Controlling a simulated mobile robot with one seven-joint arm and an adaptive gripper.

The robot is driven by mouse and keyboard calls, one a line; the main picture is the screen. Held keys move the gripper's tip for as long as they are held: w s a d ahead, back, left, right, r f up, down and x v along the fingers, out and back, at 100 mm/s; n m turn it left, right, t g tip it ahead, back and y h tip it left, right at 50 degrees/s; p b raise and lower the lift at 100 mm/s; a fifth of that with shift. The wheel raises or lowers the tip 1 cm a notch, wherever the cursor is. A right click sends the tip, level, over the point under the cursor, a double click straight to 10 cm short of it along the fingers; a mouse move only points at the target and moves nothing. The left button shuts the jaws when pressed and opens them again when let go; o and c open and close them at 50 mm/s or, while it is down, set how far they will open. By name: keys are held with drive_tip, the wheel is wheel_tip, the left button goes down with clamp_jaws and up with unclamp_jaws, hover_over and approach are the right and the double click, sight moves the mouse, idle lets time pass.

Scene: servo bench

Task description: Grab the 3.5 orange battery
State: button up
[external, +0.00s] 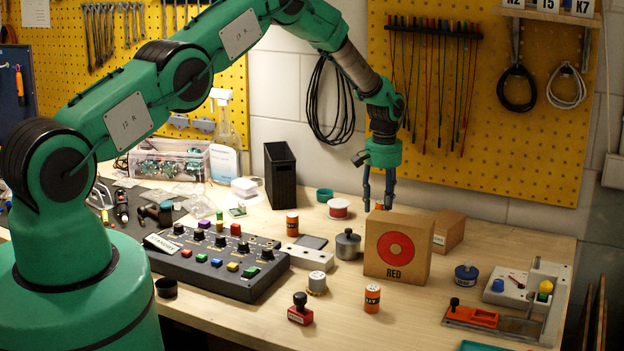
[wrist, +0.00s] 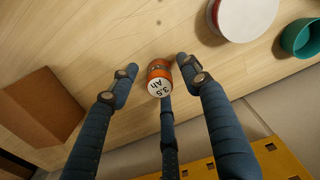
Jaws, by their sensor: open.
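The 3.5 orange battery (wrist: 159,72) stands in the wrist view with its white top, marked "3.5 Ah", facing the camera. My gripper (wrist: 157,66) is open, its dark blue fingers spread around the battery with gaps left and right; whether the lower finger touches it I cannot tell. In the external view my gripper (external: 377,203) points down behind the cardboard box with the red disc, and only a bit of orange (external: 379,206) shows between the fingers. Two other orange batteries stand on the bench, one near the middle (external: 292,224) and one at the front (external: 372,299).
The cardboard box marked RED (external: 398,277) stands in front of my gripper, with a smaller box (external: 448,232) to its right. A red-and-white tin (external: 339,209) and a teal cup (external: 324,195) stand to the left. The pegboard wall (external: 480,170) is close behind.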

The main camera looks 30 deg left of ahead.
sight(380, 203)
drive_tip(key=shift+c, duration=0.5)
clamp_jaws()
drive_tip(key=shift+r, duration=0.15)
drive_tip(key=shift+r, duration=1.1)
drive_tip(key=shift+s+a+r+b, duration=0.1)
drive_tip(key=shift+s+r+b, duration=0.3)
drive_tip(key=shift+r, duration=0.2)
drive_tip(key=s+a+b, duration=0.1)
drive_tip(key=s+a, duration=0.1)
drive_tip(key=s, duration=0.5)
drive_tip(key=s+a+r, duration=0.1)
drive_tip(key=s+a, duration=0.1)
drive_tip(key=s, duration=0.5)
drive_tip(key=shift+s+r+b, duration=0.2)
drive_tip(key=shift+s+b, duration=0.15)
drive_tip(key=shift+d, duration=0.1)
